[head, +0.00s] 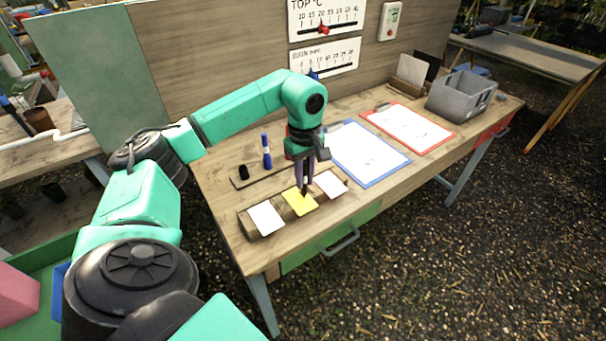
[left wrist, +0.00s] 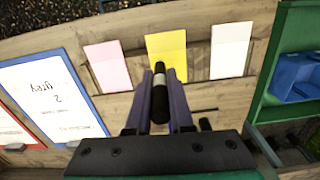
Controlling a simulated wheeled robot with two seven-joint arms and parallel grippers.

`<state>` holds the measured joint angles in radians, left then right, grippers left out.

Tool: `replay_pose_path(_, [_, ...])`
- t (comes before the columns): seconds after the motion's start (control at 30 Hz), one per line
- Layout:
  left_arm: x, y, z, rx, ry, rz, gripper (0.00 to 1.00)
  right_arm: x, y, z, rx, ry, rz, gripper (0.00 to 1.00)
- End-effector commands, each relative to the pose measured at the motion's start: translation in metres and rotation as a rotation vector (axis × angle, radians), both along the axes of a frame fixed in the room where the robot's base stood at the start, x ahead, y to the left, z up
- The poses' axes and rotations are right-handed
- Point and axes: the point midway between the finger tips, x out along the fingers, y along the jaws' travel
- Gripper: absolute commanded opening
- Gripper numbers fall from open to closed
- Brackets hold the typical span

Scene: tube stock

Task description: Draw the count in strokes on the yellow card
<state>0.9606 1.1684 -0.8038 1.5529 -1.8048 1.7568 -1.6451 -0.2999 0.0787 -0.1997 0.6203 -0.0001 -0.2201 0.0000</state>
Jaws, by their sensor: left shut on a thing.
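The yellow card (head: 299,204) sits in a wooden holder (head: 254,231) between a white card (head: 265,219) and a pale pink card (head: 330,184). In the left wrist view the yellow card (left wrist: 167,48) shows no clear stroke. My left gripper (head: 305,184) is shut on a black marker, which also shows in the left wrist view (left wrist: 160,100). The marker points down at the yellow card; I cannot tell whether its tip touches. The blue-framed clipboard (head: 367,153) bears a sheet that reads "2" and "grey" in the left wrist view (left wrist: 45,98). My right gripper is not in view.
A blue marker (head: 266,151) stands upright on a wooden strip beside a small black piece (head: 243,172). A red clipboard (head: 408,127) and a grey bin (head: 461,96) are farther right. Gauges hang on the back board (head: 215,55).

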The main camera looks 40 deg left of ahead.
Motion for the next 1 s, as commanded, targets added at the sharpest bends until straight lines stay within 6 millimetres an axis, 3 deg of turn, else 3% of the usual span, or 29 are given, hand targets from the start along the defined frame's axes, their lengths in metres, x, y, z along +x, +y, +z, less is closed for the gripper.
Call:
replay_pose_path(0.57, [0.0,0.0,0.001,0.0,0.0,0.0,0.0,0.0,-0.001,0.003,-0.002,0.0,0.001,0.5])
replay_pose_path(1.0, [0.0,0.0,0.029,0.0,0.0,0.0,0.0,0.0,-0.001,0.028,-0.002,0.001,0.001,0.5])
